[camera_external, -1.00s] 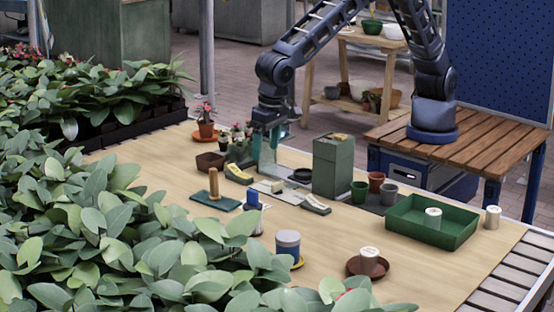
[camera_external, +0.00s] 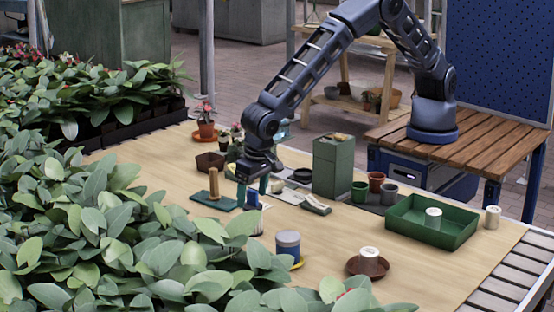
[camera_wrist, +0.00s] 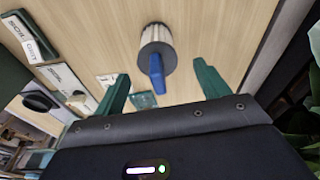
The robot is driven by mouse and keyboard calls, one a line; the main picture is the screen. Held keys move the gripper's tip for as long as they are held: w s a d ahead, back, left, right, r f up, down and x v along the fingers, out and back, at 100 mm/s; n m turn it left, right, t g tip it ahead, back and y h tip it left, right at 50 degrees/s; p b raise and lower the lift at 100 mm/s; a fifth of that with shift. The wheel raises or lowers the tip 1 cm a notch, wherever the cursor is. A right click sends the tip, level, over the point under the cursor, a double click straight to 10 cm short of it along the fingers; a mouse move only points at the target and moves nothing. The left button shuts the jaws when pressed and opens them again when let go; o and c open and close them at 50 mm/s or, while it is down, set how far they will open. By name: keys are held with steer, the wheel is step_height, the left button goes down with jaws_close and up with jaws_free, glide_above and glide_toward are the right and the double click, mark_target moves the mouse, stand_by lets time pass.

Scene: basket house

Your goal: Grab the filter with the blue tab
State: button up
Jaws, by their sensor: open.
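The filter with the blue tab is a pale, ribbed cylinder (camera_wrist: 157,42) in the upper middle of the wrist view, its blue tab (camera_wrist: 157,74) pointing toward my gripper. My gripper (camera_wrist: 161,70) is open, with two green fingers spread on either side of the tab. Nothing is between the fingers' grip, and I see no contact with the filter.
A green block with a wooden post (camera_external: 214,190) stands left of my gripper. A blue-grey canister (camera_external: 288,243) is in front, with large leaves (camera_external: 150,260) along the left. A tall green box (camera_external: 333,165), pots and a green tray (camera_external: 410,228) are to the right.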

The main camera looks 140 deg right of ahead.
mark_target(252, 205)
steer(key=f, duration=0.5)
steer(key=shift+d, duration=0.25)
steer(key=shift+s, duration=0.1)
steer(key=c, duration=1.1)
